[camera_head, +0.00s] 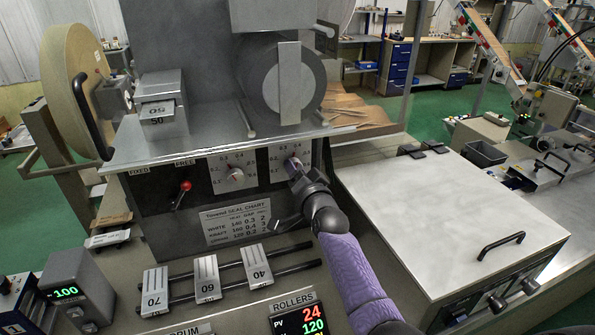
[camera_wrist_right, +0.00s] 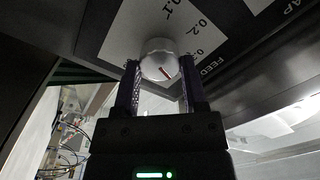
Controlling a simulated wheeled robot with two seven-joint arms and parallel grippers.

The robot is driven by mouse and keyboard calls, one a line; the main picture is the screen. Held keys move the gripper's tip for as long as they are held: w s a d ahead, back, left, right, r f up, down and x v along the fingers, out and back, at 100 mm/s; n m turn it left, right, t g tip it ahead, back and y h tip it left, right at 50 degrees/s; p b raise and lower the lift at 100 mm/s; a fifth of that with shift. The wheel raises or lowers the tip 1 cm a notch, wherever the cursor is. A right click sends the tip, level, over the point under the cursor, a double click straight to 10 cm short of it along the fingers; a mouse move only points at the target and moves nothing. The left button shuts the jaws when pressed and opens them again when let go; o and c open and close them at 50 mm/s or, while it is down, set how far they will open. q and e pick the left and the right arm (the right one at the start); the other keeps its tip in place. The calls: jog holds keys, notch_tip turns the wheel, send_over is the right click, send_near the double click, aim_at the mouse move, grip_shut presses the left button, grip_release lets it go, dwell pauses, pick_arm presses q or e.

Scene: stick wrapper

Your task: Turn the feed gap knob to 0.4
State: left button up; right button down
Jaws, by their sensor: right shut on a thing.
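The feed gap knob (camera_wrist_right: 158,58) is a round silver knob with a red pointer line. It sits on a white dial plate (camera_wrist_right: 135,27) printed with numbers such as 0.1 and 0.2 and the word FEED. In the wrist view the red line slants toward the lower right; I cannot tell which number it marks. My right gripper (camera_wrist_right: 160,72) is shut on the knob, one finger on each side. In the head view my right gripper (camera_head: 297,172) covers most of this knob at the right-hand dial. My left gripper is not in view.
A similar dial knob (camera_head: 236,174) sits just to the left, then a red-tipped lever (camera_head: 184,187) under FIXED and FREE labels. A seal chart (camera_head: 236,222) is below. A metal shelf (camera_head: 215,148) overhangs the panel. A flat-topped cabinet (camera_head: 440,210) stands at the right.

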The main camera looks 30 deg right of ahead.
jog(key=shift+m, duration=0.3)
dwell(0.4)
jog(key=shift+c, duration=0.7)
grip_release()
jog(key=p+v, duration=0.1)
jog(key=v, duration=0.9)
